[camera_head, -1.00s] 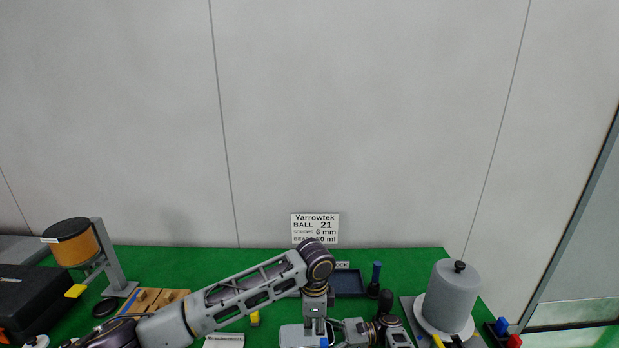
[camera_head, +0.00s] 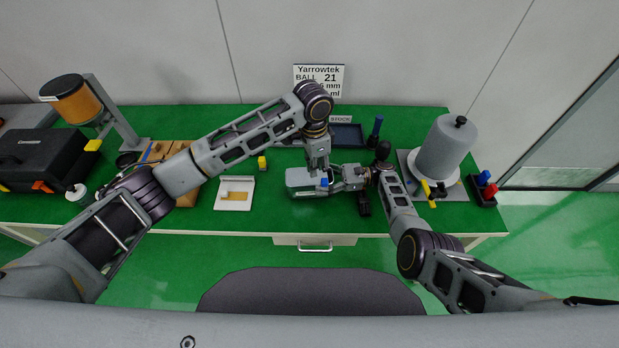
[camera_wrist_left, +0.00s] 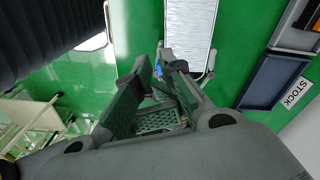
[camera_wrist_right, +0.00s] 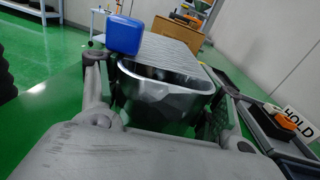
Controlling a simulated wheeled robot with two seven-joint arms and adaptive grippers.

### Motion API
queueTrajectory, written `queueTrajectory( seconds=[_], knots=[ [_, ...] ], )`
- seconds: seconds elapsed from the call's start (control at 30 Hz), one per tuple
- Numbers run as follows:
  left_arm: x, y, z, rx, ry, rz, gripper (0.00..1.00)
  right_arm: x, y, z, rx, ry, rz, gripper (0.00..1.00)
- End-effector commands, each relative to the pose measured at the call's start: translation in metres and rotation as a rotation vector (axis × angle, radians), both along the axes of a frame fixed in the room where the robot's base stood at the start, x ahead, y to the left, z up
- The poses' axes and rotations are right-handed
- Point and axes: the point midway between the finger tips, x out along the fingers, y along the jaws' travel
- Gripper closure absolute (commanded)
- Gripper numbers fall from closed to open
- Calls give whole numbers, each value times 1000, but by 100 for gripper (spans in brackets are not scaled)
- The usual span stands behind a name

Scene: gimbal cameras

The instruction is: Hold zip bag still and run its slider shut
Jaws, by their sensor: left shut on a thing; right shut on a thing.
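The zip bag (camera_head: 300,178), pale grey and ribbed, lies flat at the table's front middle. It also shows in the left wrist view (camera_wrist_left: 190,35) and the right wrist view (camera_wrist_right: 172,52). Its blue slider (camera_head: 324,181) is at the bag's right end, and it shows large in the right wrist view (camera_wrist_right: 125,33). My left gripper (camera_head: 317,168) comes down from above, its tips close together with blue between them; it looks shut on the slider, whose contact is partly hidden. My right gripper (camera_head: 342,179) comes from the right, fingers on both sides of the bag's end, shut on it.
A white tray (camera_head: 234,194) and a yellow block (camera_head: 262,163) lie to the left. The dark STOCK tray (camera_head: 347,134) is behind. A grey cylinder (camera_head: 446,150) on a stand is to the right. A black case (camera_head: 40,160) is at the far left.

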Motion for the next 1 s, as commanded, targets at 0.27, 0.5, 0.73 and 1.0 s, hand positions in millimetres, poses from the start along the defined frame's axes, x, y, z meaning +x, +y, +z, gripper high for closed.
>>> queueTrajectory(
  seconds=[0.27, 0.5, 0.73, 1.0],
  knots=[
    [-3, 1, 3, -37, 28, 247, 100, 0, 0, 0, 0, 1, 0, 53],
    [-4, 3, 7, -65, 56, 465, 100, 0, 0, 0, 0, 1, 0, 53],
    [-5, 7, 10, -87, 90, 674, 100, 0, 0, 0, 0, 1, 0, 53],
    [-5, 12, 13, -111, 133, 921, 100, 0, 0, 0, 0, 1, 0, 53]
  ],
)
